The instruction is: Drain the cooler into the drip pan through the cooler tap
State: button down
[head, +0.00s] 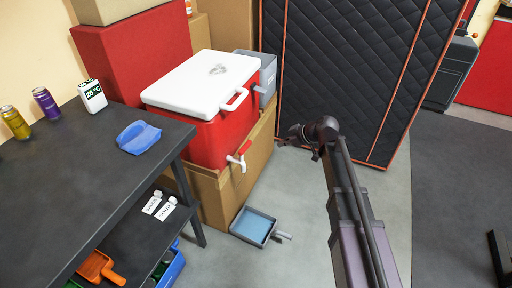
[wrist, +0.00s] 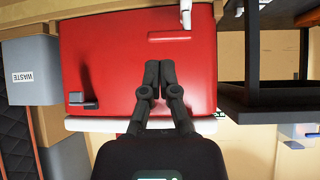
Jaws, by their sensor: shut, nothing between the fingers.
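The red cooler (head: 205,140) with a white lid stands on a cardboard box in the head view. Its white tap (head: 242,160) with a red lever sticks out low on the front. The drip pan (head: 247,226), grey with a pale blue inside, sits on the floor below, slightly right of the tap. My gripper (head: 298,134) is right of the cooler, apart from the tap. In the wrist view the cooler (wrist: 110,45) appears upside down, with the tap (wrist: 186,12) at the top edge. My gripper (wrist: 152,76) is shut and empty before the cooler's red face.
A dark table (head: 90,165) stands at left, holding cans, a 20 °C display and a blue scoop. A grey waste bin (wrist: 32,68) is beside the cooler. A black quilted panel (head: 345,70) stands behind my arm. Grey floor is open right of the pan.

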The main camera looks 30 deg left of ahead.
jog(key=shift+a+f, duration=0.1)
jog(key=shift+f, duration=0.05)
jog(key=b, duration=0.7)
send_near(250, 144)
jog(key=d+f+x, duration=0.1)
jog(key=x, duration=0.7)
jog(key=shift+s, duration=0.2)
jog(key=shift+a, duration=0.1)
jog(key=shift+w+a, duration=0.15)
jog(key=shift+a, duration=0.6)
jog(key=shift+a+r, duration=0.1)
